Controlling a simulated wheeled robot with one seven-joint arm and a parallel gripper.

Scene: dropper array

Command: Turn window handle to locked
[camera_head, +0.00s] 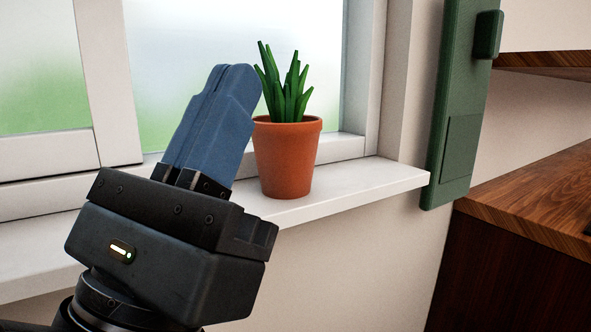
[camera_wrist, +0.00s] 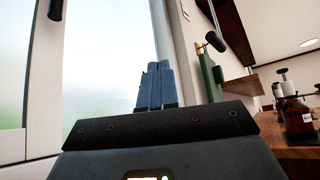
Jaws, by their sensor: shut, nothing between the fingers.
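The white-framed window (camera_head: 107,90) fills the left and middle of the head view, with frosted panes. Its frame post also shows at the left of the wrist view (camera_wrist: 44,80). A dark piece, likely the window handle (camera_wrist: 57,9), sits on that post and is cut off by the top edge. Its full shape and whether it is locked cannot be told. No handle shows in the head view. My gripper (camera_head: 236,68) has blue fingers pressed together, empty, pointing up in front of the pane. The fingers also show in the wrist view (camera_wrist: 158,66), right of and below the dark piece.
A potted plant (camera_head: 286,160) stands on the white sill (camera_head: 375,184), just right of my fingers in the head view. A green panel (camera_head: 455,110) hangs on the wall. A wooden counter (camera_head: 530,200) is at right; brown bottles (camera_wrist: 297,117) show in the wrist view.

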